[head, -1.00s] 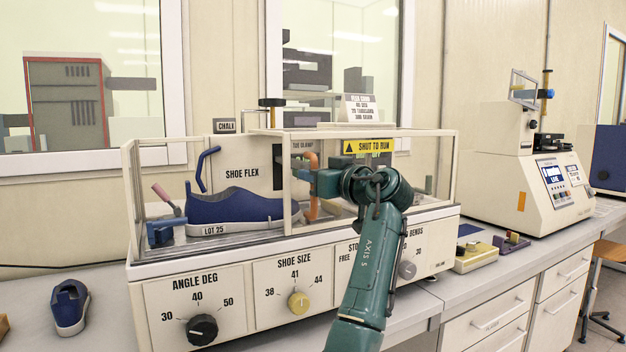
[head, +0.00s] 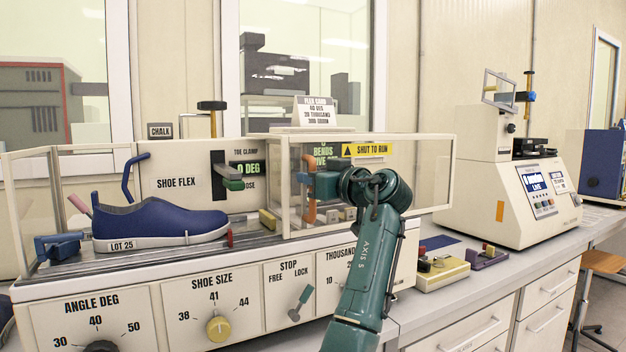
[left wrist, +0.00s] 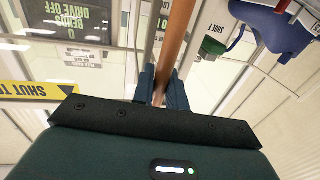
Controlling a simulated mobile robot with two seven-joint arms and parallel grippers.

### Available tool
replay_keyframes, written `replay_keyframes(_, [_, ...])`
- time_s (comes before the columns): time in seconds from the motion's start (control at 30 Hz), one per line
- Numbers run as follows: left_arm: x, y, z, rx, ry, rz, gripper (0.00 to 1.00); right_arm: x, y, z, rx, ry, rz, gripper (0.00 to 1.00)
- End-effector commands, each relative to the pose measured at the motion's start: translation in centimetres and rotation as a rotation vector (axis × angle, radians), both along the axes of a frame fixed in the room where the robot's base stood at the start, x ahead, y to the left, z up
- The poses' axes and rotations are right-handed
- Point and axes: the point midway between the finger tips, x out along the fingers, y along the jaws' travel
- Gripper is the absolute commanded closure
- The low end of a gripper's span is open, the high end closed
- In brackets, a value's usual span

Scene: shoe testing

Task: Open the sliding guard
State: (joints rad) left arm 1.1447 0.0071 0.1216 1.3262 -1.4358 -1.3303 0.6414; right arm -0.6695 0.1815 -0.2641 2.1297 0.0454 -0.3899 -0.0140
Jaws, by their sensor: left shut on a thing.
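The sliding guard (head: 286,190) is a clear box with a cream frame and a yellow "SHUT TO RUN" label, on the right part of the shoe flex machine. Its right end juts out past the machine's right end. My left gripper (head: 307,181) is shut on the guard's upright orange handle (head: 309,212). The left wrist view shows the handle (left wrist: 178,35) between my fingers (left wrist: 163,90). The blue shoe (head: 165,222) marked "LOT 25" lies to the left, clear of the guard, with the toe clamp (head: 229,178) above its toe end. My right gripper is not in view.
Knobs and a stop lever (head: 301,304) line the machine's front panel (head: 150,310), below the guard. A cream tester (head: 520,190) stands to the right on the bench. A small yellowish block device (head: 440,273) sits between them.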

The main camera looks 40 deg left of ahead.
Motion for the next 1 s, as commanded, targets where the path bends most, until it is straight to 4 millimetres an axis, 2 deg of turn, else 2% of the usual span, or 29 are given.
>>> replay_keyframes(0.3, [0.0,0.0,0.1,0.003,-0.001,-0.001,1.00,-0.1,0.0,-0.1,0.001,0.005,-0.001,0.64])
replay_keyframes(0.33, [0.0,0.0,0.1,0.003,-0.001,0.000,0.83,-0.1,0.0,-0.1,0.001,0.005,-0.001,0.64])
replay_keyframes(0.37, [0.0,0.0,0.1,0.003,-0.001,0.000,0.81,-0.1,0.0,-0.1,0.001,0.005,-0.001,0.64])
replay_keyframes(0.67, [0.0,-0.2,0.0,0.001,0.000,-0.001,0.79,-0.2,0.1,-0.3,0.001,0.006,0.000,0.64])
replay_keyframes(0.87, [-0.5,-2.9,-0.2,0.001,-0.001,-0.004,0.79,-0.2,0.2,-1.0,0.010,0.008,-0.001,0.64])
replay_keyframes(1.0, [-1.1,-6.1,-0.2,0.001,-0.002,-0.005,0.79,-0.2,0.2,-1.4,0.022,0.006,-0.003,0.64])
